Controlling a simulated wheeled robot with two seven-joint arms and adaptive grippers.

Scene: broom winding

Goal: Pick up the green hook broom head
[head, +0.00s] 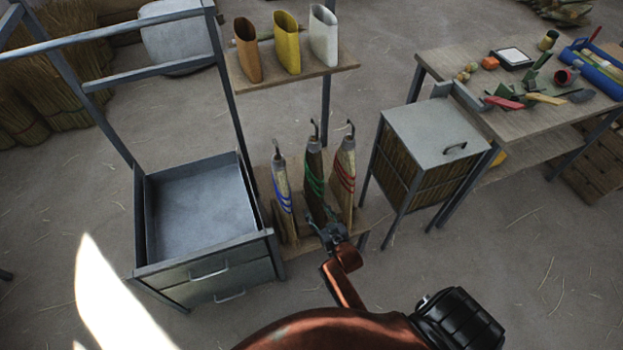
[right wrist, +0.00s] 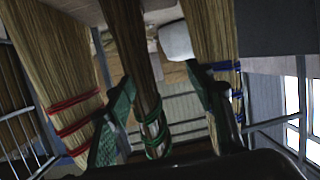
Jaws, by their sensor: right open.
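The green hook broom head (head: 314,177) stands upright on a low wooden shelf in the head view, with green bands and a dark hook on top. The blue-banded broom head (head: 283,195) stands to its left and the red-banded one (head: 344,172) to its right. My right gripper (head: 328,226) is at the lower front of the green one. In the right wrist view the open fingers (right wrist: 162,88) lie on either side of the green-banded straw (right wrist: 150,112); contact cannot be told. Red bands (right wrist: 74,118) show left and blue bands (right wrist: 234,84) right. My left gripper is not in view.
The neighbouring broom heads stand close on both sides. A metal drawer cabinet (head: 205,262) is at left, a lidded straw bin (head: 432,131) at right. Above and behind, a shelf (head: 340,58) holds brown, yellow and white sleeves. A cluttered workbench (head: 535,118) stands far right.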

